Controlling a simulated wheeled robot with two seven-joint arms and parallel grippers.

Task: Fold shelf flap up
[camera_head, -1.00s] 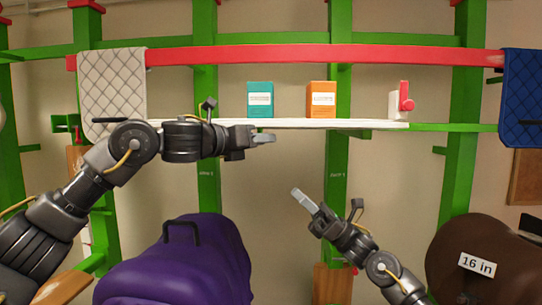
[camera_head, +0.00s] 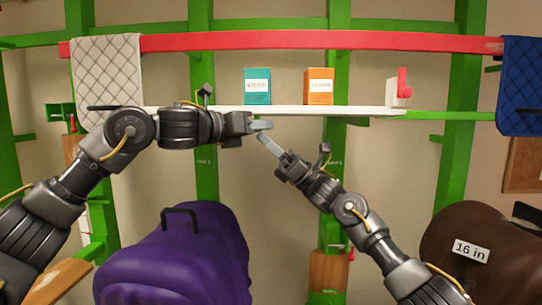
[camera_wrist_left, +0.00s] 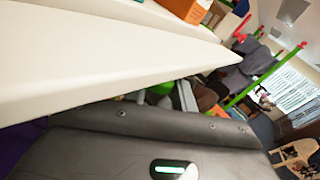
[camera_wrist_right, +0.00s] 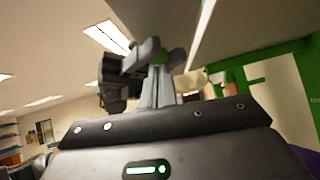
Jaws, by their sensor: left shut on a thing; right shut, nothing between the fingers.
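The white shelf flap (camera_head: 340,111) lies level across the green frame, and its underside fills the upper part of the left wrist view (camera_wrist_left: 90,65). My left gripper (camera_head: 262,125) is at the flap's front edge and is shut on it; the grip itself is hard to see. My right gripper (camera_head: 267,143) is shut and empty just below the flap, with its fingertips close to the left gripper's. In the right wrist view its fingers (camera_wrist_right: 167,88) point up toward the left gripper and the flap's underside.
A teal box (camera_head: 257,86) and an orange box (camera_head: 319,86) stand on the flap. A red latch (camera_head: 403,83) on a white block is at its right end. A red rail (camera_head: 300,42) runs above. A purple covered saddle (camera_head: 175,260) and a brown saddle (camera_head: 470,240) stand below.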

